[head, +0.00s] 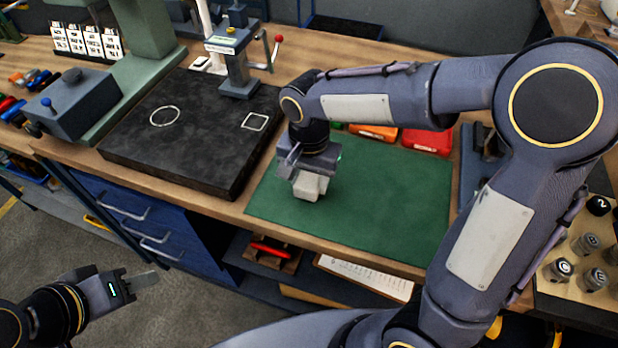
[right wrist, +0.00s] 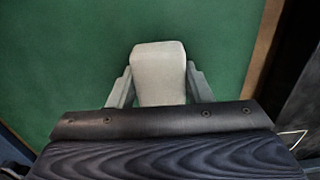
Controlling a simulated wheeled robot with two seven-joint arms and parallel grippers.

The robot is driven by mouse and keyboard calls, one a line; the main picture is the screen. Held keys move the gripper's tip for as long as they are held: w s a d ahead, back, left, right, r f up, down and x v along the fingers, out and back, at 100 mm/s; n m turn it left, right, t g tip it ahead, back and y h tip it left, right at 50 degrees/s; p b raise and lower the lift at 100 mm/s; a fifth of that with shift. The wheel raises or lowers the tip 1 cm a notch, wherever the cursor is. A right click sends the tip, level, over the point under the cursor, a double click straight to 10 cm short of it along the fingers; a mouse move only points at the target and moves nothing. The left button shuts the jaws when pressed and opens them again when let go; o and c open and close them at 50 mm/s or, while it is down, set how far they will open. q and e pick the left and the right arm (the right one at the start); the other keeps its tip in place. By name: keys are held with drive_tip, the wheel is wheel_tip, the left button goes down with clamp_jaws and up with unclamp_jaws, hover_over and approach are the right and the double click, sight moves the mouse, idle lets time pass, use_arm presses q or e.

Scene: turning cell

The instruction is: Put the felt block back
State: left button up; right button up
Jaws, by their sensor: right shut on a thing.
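My right gripper (head: 308,182) is over the left part of the green mat (head: 390,200) and is shut on a light grey block, the felt block (head: 309,187). In the right wrist view the felt block (right wrist: 158,72) sits between the two fingers of my right gripper (right wrist: 159,85), with green mat behind it. I cannot tell whether the block touches the mat. My left gripper (head: 142,281) is at the lower left, away from the bench, over the floor. Its fingers show edge-on, so its opening is unclear.
A black stone plate (head: 190,135) with a white circle and a white square lies left of the mat. A gauge stand (head: 236,62) stands at its back. Orange and red boxes (head: 428,141) are at the mat's back edge. The mat's middle is clear.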

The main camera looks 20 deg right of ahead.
drive_tip(key=shift+f, duration=0.2)
drive_tip(key=shift+f, duration=0.15)
drive_tip(key=o, duration=1)
drive_tip(key=shift+o, duration=0.2)
